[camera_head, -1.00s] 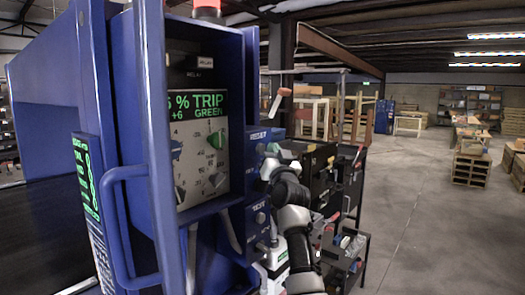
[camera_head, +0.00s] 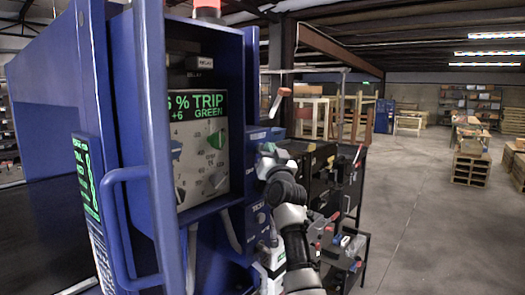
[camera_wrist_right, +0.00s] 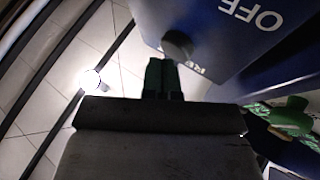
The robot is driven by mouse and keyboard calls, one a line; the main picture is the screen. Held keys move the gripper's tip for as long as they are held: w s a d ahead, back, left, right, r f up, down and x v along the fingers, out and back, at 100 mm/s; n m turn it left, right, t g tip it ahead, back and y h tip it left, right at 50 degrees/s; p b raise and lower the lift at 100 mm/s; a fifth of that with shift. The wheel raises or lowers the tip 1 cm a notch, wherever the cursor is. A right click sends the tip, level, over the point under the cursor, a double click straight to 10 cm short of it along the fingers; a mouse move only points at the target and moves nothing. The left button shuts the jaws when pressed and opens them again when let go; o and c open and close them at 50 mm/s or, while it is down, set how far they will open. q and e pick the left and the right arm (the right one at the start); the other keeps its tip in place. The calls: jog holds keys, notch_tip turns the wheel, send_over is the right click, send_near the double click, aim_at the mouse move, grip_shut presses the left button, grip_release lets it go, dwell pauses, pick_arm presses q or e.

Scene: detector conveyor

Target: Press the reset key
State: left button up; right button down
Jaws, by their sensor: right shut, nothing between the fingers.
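A dark round key (camera_wrist_right: 177,44) sits on a blue panel (camera_wrist_right: 225,25) in the right wrist view. Beside it are the letters "RE", the rest of that word being cut off. I take it for the reset key. My right gripper (camera_wrist_right: 161,66) is shut and empty, its fingertips just below the key in that picture. I cannot tell whether they touch it. In the head view my right gripper (camera_head: 266,163) is at the blue box beside the cabinet, and the key is not distinguishable there. My left gripper is not in view.
The blue cabinet (camera_head: 150,130) has a protruding handle (camera_head: 122,235) and an open recess with a dial panel (camera_head: 203,160); its display reads "TRIP" and "GREEN". A dark cart (camera_head: 345,245) with small items stands right of my arm.

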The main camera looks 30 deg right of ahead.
jog(key=shift+w+a, duration=0.15)
jog(key=shift+w, duration=0.15)
dwell(0.4)
jog(key=shift+s, duration=0.1)
jog(key=shift+s+d, duration=0.3)
jog(key=shift+s, duration=0.45)
jog(key=s, duration=0.1)
jog(key=s+d, duration=0.1)
jog(key=s, duration=0.1)
jog(key=s+d, duration=0.1)
jog(key=shift+s, duration=0.3)
dwell(0.8)
